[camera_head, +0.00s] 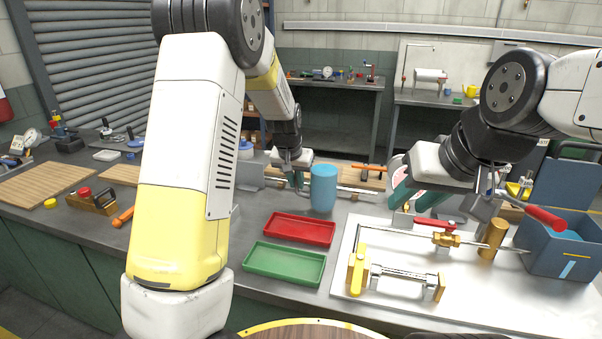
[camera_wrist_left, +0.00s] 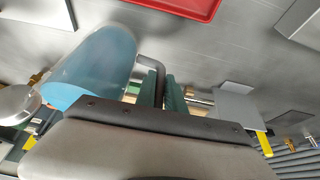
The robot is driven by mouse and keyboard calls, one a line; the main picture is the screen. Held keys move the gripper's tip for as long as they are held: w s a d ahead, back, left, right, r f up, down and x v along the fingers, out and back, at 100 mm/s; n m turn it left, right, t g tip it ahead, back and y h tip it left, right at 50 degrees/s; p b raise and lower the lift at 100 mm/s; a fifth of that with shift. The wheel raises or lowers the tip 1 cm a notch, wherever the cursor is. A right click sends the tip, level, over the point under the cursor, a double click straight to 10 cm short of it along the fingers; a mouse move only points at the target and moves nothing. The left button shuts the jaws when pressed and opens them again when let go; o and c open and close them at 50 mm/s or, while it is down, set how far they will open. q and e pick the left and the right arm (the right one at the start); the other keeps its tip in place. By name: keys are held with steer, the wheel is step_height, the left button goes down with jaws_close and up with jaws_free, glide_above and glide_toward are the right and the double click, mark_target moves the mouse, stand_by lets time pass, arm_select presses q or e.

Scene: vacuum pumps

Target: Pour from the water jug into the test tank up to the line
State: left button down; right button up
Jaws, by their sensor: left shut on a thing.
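The water jug (camera_head: 323,187) is a blue cylinder and stands upright in the head view, close above or on the bench. My left gripper (camera_head: 296,180) is to its left, shut on the jug's handle. In the left wrist view the blue jug (camera_wrist_left: 95,65) lies left of the fingers, and its grey handle (camera_wrist_left: 151,66) runs between the green fingers.
A red tray (camera_head: 300,229) and a green tray (camera_head: 285,263) lie in front of the jug. A pipe rig stands behind the jug.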

arm_select(q)
steer(key=shift+f, duration=0.1)
stand_by(0.4)
steer(key=shift+f, duration=0.65)
steer(key=shift+f, duration=0.2)
steer(key=c, duration=1.4)
jaws_free()
steer(key=shift+c, duration=0.2)
steer(key=shift+o, duration=0.5)
steer(key=shift+f, duration=0.1)
steer(key=c, duration=0.4)
